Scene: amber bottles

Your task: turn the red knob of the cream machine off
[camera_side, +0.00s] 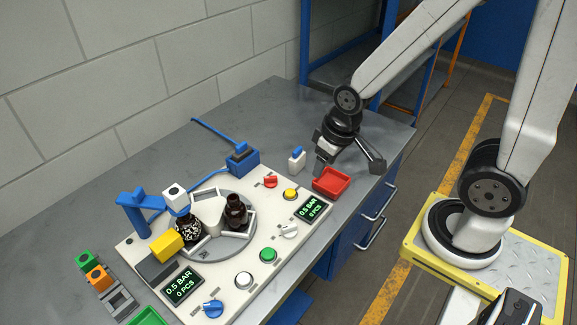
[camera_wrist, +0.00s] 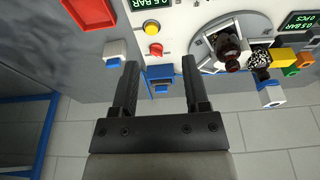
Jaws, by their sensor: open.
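The red knob (camera_side: 270,181) is on the far part of the cream machine's (camera_side: 221,266) top panel, beside the yellow button (camera_side: 291,194). In the wrist view the red knob (camera_wrist: 155,49) shows just beyond the gap between my fingertips; its exact pointer setting is too small to tell. My gripper (camera_side: 348,167) is open and empty, above the table to the right of the knob, apart from it. In the wrist view both fingers of my gripper (camera_wrist: 160,64) are spread, with nothing held.
A red tray (camera_side: 331,181) lies just below my gripper, and a small white block with a blue top (camera_side: 297,158) stands close by. A blue box with a cable (camera_side: 242,157) is behind the machine. Amber bottles (camera_side: 236,212) stand in the round turntable.

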